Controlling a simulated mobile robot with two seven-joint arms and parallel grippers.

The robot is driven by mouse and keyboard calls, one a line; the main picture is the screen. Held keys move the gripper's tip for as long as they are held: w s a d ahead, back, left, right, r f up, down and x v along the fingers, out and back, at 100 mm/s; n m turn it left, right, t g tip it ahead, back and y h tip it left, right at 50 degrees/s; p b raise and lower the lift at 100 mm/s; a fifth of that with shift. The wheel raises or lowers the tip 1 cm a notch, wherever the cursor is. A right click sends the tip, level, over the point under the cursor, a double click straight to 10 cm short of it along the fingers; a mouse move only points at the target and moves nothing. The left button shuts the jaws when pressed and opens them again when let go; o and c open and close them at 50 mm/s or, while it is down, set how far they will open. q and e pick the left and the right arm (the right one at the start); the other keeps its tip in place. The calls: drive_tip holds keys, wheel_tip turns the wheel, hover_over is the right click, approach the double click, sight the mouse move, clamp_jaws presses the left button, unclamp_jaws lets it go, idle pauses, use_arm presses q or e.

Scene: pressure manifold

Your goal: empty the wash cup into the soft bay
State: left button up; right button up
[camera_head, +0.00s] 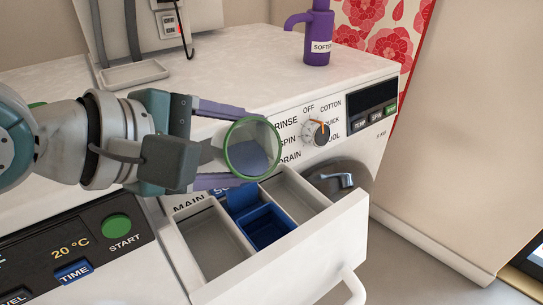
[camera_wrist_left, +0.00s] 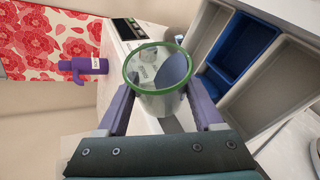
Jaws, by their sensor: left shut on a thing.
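My left gripper (camera_head: 238,148) is shut on the clear wash cup (camera_head: 232,165), which has a green rim. The cup is tilted, with its mouth facing the head camera, and is above the open drawer. A blue-grey patch inside looks like liquid, and it also shows in the cup in the left wrist view (camera_wrist_left: 146,98). The blue bay (camera_head: 268,226) is the middle compartment, just below the cup in the head view. Its label is partly hidden. In the left wrist view the blue bay (camera_wrist_left: 240,48) lies right of the cup. My right gripper is not in view.
Grey compartments lie on both sides of the blue bay, the left one marked MAIN (camera_head: 213,245). The drawer front (camera_head: 320,245) has a white handle. A dial (camera_head: 321,133) and a display are behind. A purple bottle (camera_head: 318,35) stands on the machine top.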

use_arm(q)
drive_tip(key=shift+s+r+m+t+b, duration=0.1)
drive_tip(key=shift+r+m+t+b, duration=0.25)
drive_tip(key=shift+m+t+b, duration=0.6)
idle(1.1)
drive_tip(key=shift+s+d+f+m+t+y+b, duration=0.25)
drive_tip(key=shift+s+d+f+y+b, duration=0.15)
drive_tip(key=shift+b, duration=1.75)
drive_tip(key=shift+s+r+m+t+p, duration=0.25)
drive_tip(key=shift+m+t+p, duration=0.15)
drive_tip(key=shift+t, duration=0.1)
idle(0.6)
